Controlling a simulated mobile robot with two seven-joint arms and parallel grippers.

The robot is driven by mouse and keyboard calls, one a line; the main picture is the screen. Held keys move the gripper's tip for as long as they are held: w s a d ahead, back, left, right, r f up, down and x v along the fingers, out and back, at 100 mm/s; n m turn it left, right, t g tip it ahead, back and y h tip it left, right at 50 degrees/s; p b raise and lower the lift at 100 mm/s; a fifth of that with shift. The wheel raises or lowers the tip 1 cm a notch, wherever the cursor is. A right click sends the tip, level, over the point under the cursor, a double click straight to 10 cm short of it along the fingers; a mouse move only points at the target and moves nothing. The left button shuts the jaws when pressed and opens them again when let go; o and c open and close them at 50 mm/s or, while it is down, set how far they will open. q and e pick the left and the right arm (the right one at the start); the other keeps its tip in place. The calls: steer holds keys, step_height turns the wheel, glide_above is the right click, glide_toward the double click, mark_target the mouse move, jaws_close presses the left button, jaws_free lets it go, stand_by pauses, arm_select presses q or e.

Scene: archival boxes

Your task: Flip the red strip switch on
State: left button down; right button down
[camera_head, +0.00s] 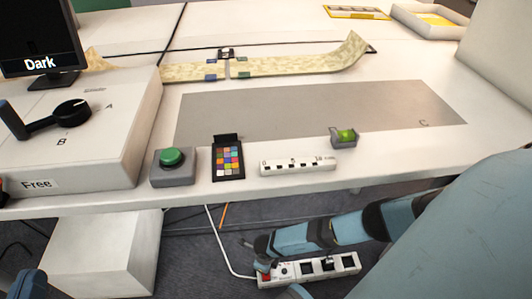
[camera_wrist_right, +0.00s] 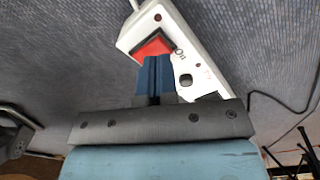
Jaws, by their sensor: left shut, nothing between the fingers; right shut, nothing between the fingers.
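The white power strip (camera_head: 340,262) lies on the floor below the table's front edge. Its red switch (camera_head: 267,275) is at the left end; sockets run to the right. In the right wrist view the red switch (camera_wrist_right: 154,47) shows close up beside black lettering. My right gripper (camera_wrist_right: 157,75) is shut and empty. Its blue fingertips overlap the lower edge of the switch in the picture; I cannot tell whether they touch it or how the rocker is tilted. My left gripper (camera_head: 28,284) is at the lower left edge of the head view, mostly cut off, shut and empty.
The table edge and a white pedestal (camera_head: 108,255) bound the floor space. A white cable (camera_head: 216,240) runs to the strip. On the table are a green button (camera_head: 171,157), a colour chart (camera_head: 228,158), another white strip (camera_head: 298,167) and a small green level (camera_head: 345,136).

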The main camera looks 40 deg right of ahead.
arm_select(q)
steer(key=shift+a+f, duration=0.1)
arm_select(e)
steer(key=shift+f, duration=0.55)
